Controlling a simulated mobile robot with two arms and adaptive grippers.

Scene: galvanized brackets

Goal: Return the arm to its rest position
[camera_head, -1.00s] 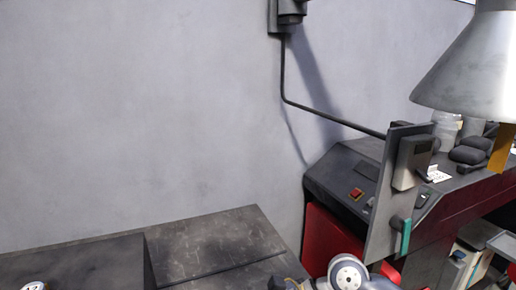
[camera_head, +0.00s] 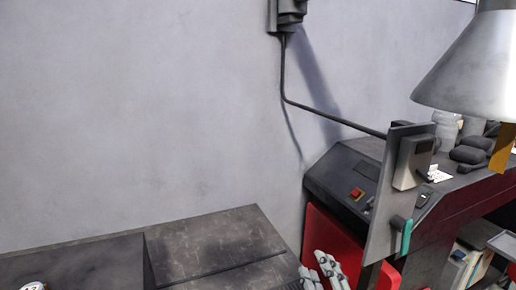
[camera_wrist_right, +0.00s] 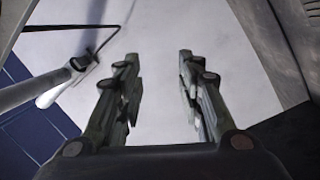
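My right gripper (camera_head: 325,273) shows at the bottom edge of the head view, in front of the red panel. In the right wrist view its two fingers (camera_wrist_right: 160,95) stand wide apart with nothing between them. Only a small part of my left arm (camera_head: 34,286) shows at the bottom left corner of the head view. Its gripper is out of sight.
A dark worktable (camera_head: 215,240) fills the lower left. A dark console with a red front (camera_head: 325,240) stands right of it, with an upright grey panel (camera_head: 385,200) carrying a box and a teal handle. A large lamp shade (camera_head: 475,75) hangs at upper right.

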